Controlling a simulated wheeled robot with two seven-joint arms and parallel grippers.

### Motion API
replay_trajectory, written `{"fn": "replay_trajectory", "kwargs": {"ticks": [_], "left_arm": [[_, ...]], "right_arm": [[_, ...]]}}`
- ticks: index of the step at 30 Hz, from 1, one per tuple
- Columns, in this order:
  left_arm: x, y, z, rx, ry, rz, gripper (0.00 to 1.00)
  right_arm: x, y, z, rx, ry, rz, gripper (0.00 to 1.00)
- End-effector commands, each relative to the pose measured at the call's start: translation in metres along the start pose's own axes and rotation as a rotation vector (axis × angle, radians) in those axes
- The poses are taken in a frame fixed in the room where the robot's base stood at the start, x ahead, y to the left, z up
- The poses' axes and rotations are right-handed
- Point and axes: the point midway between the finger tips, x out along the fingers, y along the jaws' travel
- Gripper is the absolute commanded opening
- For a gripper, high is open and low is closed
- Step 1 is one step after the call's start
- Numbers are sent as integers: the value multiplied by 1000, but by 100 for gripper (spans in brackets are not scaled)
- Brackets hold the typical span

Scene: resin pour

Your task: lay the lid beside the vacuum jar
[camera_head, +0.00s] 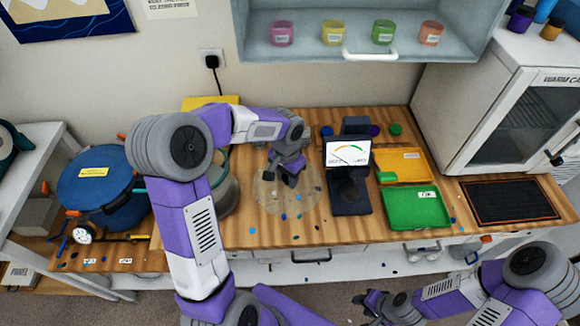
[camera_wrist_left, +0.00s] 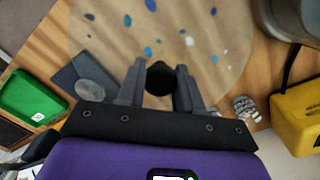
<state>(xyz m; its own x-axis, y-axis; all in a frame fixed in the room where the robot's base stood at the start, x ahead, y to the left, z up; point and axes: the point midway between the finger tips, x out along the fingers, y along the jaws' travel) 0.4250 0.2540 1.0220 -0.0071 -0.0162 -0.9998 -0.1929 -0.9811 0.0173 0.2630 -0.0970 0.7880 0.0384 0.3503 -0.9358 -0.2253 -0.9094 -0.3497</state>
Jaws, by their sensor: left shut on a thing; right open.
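The lid (camera_head: 270,200) is a clear round disc over the wooden bench, with blue specks showing through it. It also shows in the left wrist view (camera_wrist_left: 215,35). My left gripper (camera_head: 289,178) is shut on its black knob, which shows between the fingers in the left wrist view (camera_wrist_left: 160,78). I cannot tell whether the lid touches the bench. The vacuum jar (camera_head: 226,192), a greyish clear vessel, stands just left of the lid, partly hidden by my left arm. It appears at the top right of the left wrist view (camera_wrist_left: 300,14). My right gripper (camera_head: 366,300) is open and empty, low in front of the bench.
A blue pot (camera_head: 100,185) stands at left.

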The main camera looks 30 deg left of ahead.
Motion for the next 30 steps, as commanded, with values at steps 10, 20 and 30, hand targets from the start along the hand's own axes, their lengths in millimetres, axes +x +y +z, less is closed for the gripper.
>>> {"fn": "replay_trajectory", "kwargs": {"ticks": [10, 20, 30], "left_arm": [[15, -2, 4, 43, 1, -16, 0], [37, -3, 4, 43, 1, -17, 0], [75, -3, 4, 43, 2, -16, 0]], "right_arm": [[-37, -14, 2, 0, 0, 0, 43], [-22, -8, 1, 0, 0, 0, 43], [7, 3, 0, 0, 0, 0, 43]]}}
